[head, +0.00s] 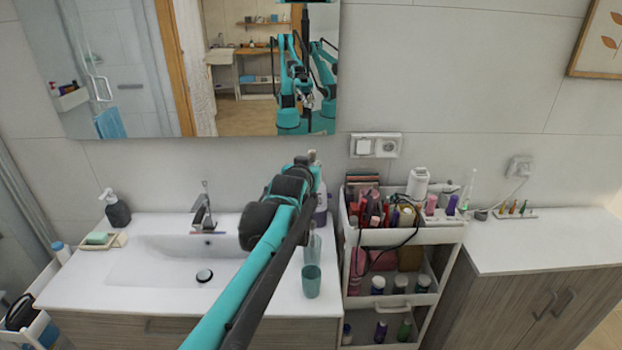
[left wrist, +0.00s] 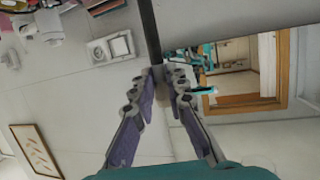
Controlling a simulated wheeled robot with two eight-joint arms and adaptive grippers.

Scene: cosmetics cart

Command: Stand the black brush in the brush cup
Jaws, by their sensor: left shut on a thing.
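My left gripper (head: 311,164) is in the middle of the head view, raised above the back of the washbasin counter. In the left wrist view its fingertips (left wrist: 166,76) are closed on a thin black stick, which I take to be the black brush (left wrist: 150,32). The stick runs from the fingertips to the top edge of that view; its far end is out of sight. A teal cup (head: 311,281) stands upright on the counter, below and apart from the gripper. A clearer glass (head: 312,249) is just behind it. I cannot tell which is the brush cup. My right gripper is not seen directly.
A white cart (head: 402,236) full of bottles and tubes stands right of the counter (head: 97,283). A purple-and-white bottle (head: 321,206) is behind my arm. The mirror (head: 130,75) and wall are close behind. A sink with a tap (head: 203,211) is at left.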

